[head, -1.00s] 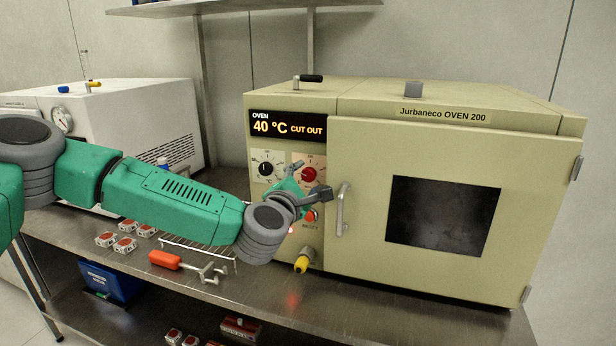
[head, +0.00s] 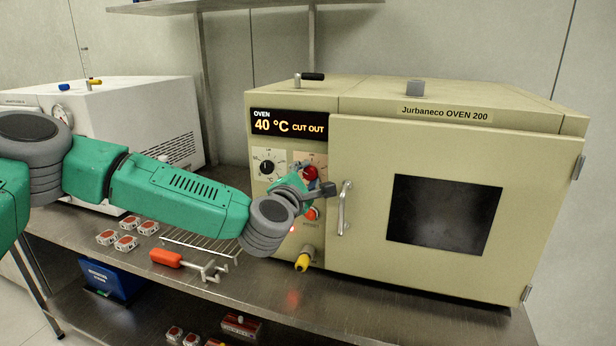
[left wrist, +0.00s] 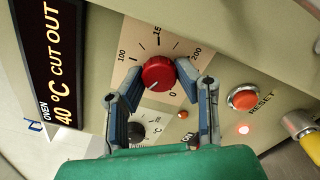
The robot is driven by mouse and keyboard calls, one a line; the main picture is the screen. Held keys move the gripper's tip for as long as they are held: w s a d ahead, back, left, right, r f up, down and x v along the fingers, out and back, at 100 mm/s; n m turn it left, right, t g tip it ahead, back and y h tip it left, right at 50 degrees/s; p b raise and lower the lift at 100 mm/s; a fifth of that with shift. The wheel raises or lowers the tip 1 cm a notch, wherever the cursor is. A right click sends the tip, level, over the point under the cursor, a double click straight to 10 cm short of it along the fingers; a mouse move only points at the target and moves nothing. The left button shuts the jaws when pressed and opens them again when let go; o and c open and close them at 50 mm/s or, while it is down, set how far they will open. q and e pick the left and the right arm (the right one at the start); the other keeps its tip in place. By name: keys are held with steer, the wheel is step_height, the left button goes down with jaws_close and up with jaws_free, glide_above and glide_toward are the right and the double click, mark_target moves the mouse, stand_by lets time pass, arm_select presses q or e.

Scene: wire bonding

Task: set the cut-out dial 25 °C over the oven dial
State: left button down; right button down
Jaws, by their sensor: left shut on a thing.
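The oven (head: 360,110) has a display (head: 289,124) reading "OVEN 40 °C CUT OUT". The red dial (head: 311,173) is on the right of its panel, and the black dial (head: 267,167) is to its left. In the left wrist view the red dial (left wrist: 158,72) sits on a scale marked 0 to 200; the black dial (left wrist: 137,131) is partly hidden by my gripper. My left gripper (head: 311,181) is at the panel, shut on the red dial, with one fingertip on either side of it in the left wrist view (left wrist: 160,80). My right gripper is not in view.
A red RESET button (left wrist: 243,97) with a lit red lamp is beside the dials. A yellow knob (head: 303,262) is below, and the door handle (head: 345,207) stands close right of my gripper. A wire rack (head: 200,245) and an orange-handled tool (head: 166,258) lie on the bench.

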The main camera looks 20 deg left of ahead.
arm_select(q)
steer(key=m, duration=0.4)
steer(key=shift+d, duration=0.1)
steer(key=m+p, duration=0.1)
steer(key=m, duration=0.5)
steer(key=shift+f, duration=0.15)
steer(key=m+p, duration=0.1)
steer(key=m, duration=0.3)
steer(key=shift+s+f, duration=0.1)
steer(key=m, duration=0.5)
steer(key=shift+f, duration=0.15)
steer(key=c, duration=1.2)
jaws_free()
steer(key=shift+r, duration=0.2)
